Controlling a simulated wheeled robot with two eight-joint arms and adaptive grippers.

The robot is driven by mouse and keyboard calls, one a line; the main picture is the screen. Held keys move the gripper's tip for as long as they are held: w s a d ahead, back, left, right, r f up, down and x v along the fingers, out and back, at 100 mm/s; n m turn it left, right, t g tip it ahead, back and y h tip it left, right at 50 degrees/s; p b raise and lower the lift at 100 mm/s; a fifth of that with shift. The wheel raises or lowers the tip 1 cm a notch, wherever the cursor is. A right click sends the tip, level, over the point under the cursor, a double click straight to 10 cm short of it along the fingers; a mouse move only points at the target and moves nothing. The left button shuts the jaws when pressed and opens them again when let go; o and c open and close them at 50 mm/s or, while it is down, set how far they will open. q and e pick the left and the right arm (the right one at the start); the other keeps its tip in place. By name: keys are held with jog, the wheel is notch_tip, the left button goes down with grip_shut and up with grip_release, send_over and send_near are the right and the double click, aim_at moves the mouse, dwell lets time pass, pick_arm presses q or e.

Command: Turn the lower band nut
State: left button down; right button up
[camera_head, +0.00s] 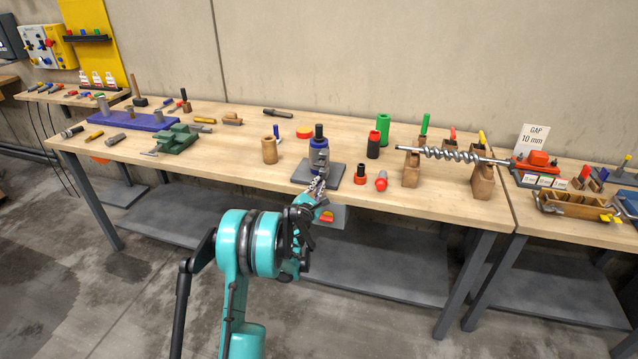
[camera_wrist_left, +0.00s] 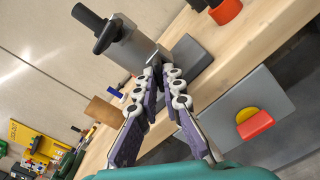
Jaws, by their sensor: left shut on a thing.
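A pump-like assembly (camera_head: 319,152) with blue-grey bands and a black top stands upright on a dark plate (camera_head: 334,176) near the table's front edge. In the left wrist view its grey body (camera_wrist_left: 135,50) and black rod show tilted at upper left. My left gripper (camera_head: 319,184) reaches its lower front side. In the left wrist view the gripper's fingertips (camera_wrist_left: 158,72) are closed together against the lower part of the body. They are shut on the lower band nut, which the fingers hide. My right gripper is not in view.
A black and red piece (camera_head: 361,174) and a red-tipped piece (camera_head: 381,181) stand close on the right. A wooden cylinder (camera_head: 269,150) stands left. A grey panel with a red and yellow piece (camera_head: 327,216) sits below the table edge. An auger (camera_head: 455,154) rests on wooden supports further right.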

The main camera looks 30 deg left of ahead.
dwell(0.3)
pick_arm(q)
jog(key=m, duration=0.5)
jog(key=c, duration=1.7)
grip_release()
jog(key=shift+s, duration=0.1)
jog(key=shift+s, duration=0.1)
jog(key=shift+v, duration=2.1)
